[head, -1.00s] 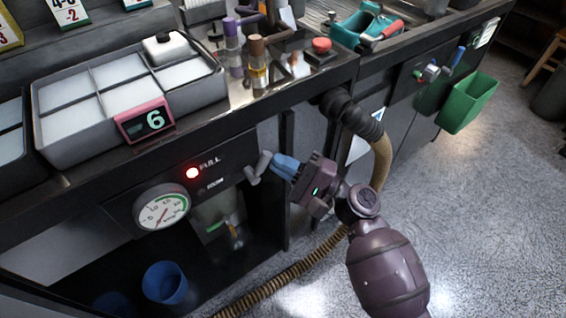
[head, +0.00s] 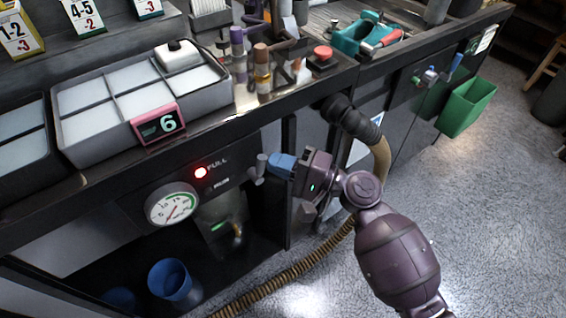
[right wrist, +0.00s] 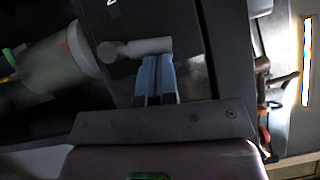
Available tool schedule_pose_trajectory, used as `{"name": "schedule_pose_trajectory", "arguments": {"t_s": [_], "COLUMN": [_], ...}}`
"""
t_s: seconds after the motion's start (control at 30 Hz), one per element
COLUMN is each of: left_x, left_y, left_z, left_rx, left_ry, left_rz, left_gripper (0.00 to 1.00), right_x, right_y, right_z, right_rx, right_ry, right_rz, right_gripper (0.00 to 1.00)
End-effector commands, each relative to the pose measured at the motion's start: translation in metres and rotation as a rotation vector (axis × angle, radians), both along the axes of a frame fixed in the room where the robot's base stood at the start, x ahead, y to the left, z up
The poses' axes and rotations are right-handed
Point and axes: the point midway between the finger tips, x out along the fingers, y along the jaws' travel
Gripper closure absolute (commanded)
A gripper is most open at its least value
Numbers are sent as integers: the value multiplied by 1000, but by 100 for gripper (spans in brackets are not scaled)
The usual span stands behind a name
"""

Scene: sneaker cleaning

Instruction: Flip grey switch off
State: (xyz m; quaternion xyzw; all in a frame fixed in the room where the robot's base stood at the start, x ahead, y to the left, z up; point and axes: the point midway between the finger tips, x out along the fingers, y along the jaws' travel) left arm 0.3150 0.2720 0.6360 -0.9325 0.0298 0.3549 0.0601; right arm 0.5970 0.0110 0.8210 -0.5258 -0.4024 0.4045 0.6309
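The grey switch (head: 260,167) is a short grey lever on the dark front panel, right of the lit red light (head: 201,172) by the word FULL. In the right wrist view, the switch (right wrist: 150,46) lies across the picture just beyond the fingertips. My right gripper (head: 272,164) has blue fingers, close together with nothing seen between them. In the right wrist view, the gripper (right wrist: 156,60) has its tips right at the lever's bar; I cannot tell if they touch. My left gripper is not in view.
A round gauge (head: 172,205) sits on the panel left of the switch. A ribbed hose (head: 352,122) runs down behind my right arm. A blue cup (head: 170,279) stands in the recess below. A green bin (head: 466,106) hangs at the right. Floor is free at the right.

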Motion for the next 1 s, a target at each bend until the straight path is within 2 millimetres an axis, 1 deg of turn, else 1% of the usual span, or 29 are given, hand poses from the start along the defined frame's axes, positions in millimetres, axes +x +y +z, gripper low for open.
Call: {"name": "schedule_pose_trajectory", "arguments": {"t_s": [0.03,0.1,0.4,0.5,0.73,1.0], "left_x": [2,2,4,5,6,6], "left_y": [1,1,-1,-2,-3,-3], "left_z": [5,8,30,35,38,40], "left_rx": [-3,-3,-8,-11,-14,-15], "left_ry": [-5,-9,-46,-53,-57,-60], "left_rz": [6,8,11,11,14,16], "left_gripper": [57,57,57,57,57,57], "right_x": [-1,-2,-10,-12,-15,-16], "right_y": [2,4,14,17,21,22], "right_z": [10,12,18,18,15,13], "right_rx": [-37,-90,-275,-320,-386,-409], "right_ry": [-38,-76,-209,-241,-284,-297], "right_rz": [1,0,-1,-1,-1,0], "right_gripper": [100,100,100,100,100,100]}}
